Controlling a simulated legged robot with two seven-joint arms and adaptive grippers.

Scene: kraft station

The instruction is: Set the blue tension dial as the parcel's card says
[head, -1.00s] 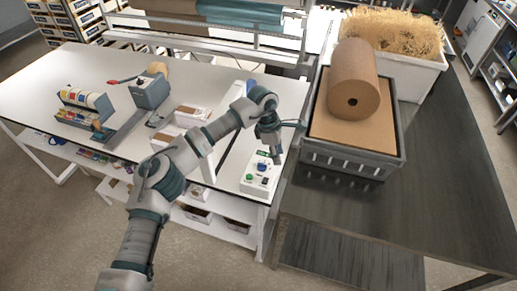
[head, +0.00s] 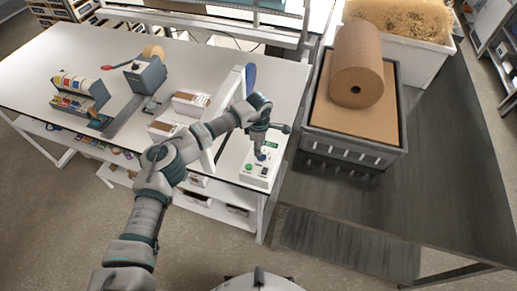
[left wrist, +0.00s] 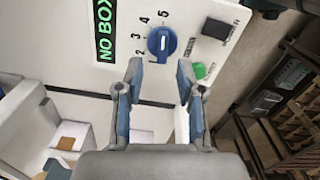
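The blue tension dial (left wrist: 161,42) sits on the white control box (head: 257,176), with numbers 1 to 5 curving around its left side in the left wrist view. I cannot tell for sure which number its pointer faces. The green display (left wrist: 105,28) beside it reads "NO BOX". My left gripper (left wrist: 160,72) is open, its two blue-grey fingers apart just short of the dial and roughly in line with it, with nothing between them. In the head view my left gripper (head: 260,150) points down over the box. My right gripper is out of view. I make out no parcel card.
A green button (left wrist: 199,70) and a black switch (left wrist: 214,29) are close to the dial. A tape dispenser (head: 145,76) and label rolls (head: 78,93) stand on the white table (head: 45,55). A kraft paper roll (head: 357,65) lies on a grey crate (head: 340,148) at right.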

